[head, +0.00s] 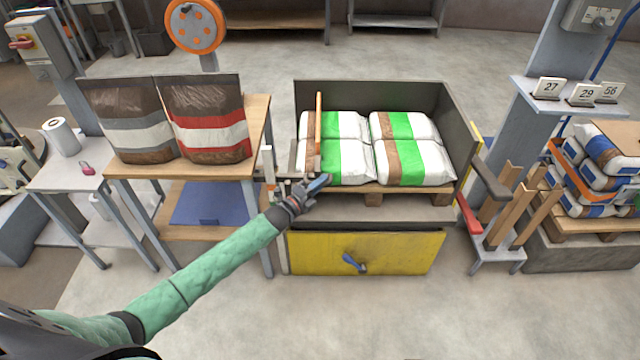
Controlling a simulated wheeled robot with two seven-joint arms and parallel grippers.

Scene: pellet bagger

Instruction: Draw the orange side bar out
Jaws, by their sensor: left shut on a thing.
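The orange side bar (319,124) runs along the left side of the grey-walled bay, beside the left column of white and green bags (346,162). My left gripper (316,185) is at the near end of the bar, at the bay's open front. It is shut on a small blue grip there, which looks like the bar's handle. The gripper hides how the grip joins the bar. My right gripper is not in view.
The bags lie on a wooden pallet (415,192) above a yellow panel (310,255) with a blue handle. Left stands a table (185,172) with two brown sacks. Right are a red-ended lever (468,215), wooden posts and another loaded pallet. Floor in front is clear.

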